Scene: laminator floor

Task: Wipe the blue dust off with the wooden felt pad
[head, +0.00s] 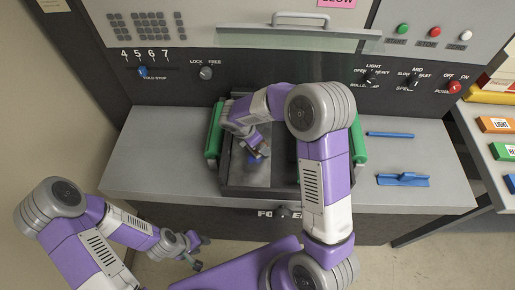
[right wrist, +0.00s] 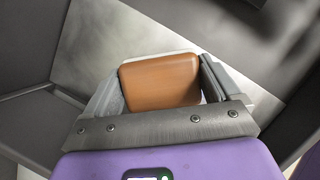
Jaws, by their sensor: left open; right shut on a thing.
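The wooden pad (right wrist: 160,78) is a brown block with a pale edge below it. In the right wrist view it sits between the fingers of my right gripper (right wrist: 160,90), which is shut on it, over a grey surface. In the head view my right gripper (head: 260,150) is low inside the dark tray-like bay (head: 235,190) of the machine. A small blue patch (head: 254,159), perhaps the blue dust, shows right by the gripper; the arm hides part of the bay. My left gripper (head: 199,252) is open and empty, in front of the counter at lower left.
Green rollers (head: 214,130) (head: 358,140) flank the bay. A blue rod (head: 390,134) and a blue-handled tool (head: 403,179) lie on the counter to the right. A control panel with knobs and buttons rises behind. Labelled blocks (head: 495,125) stand at the far right.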

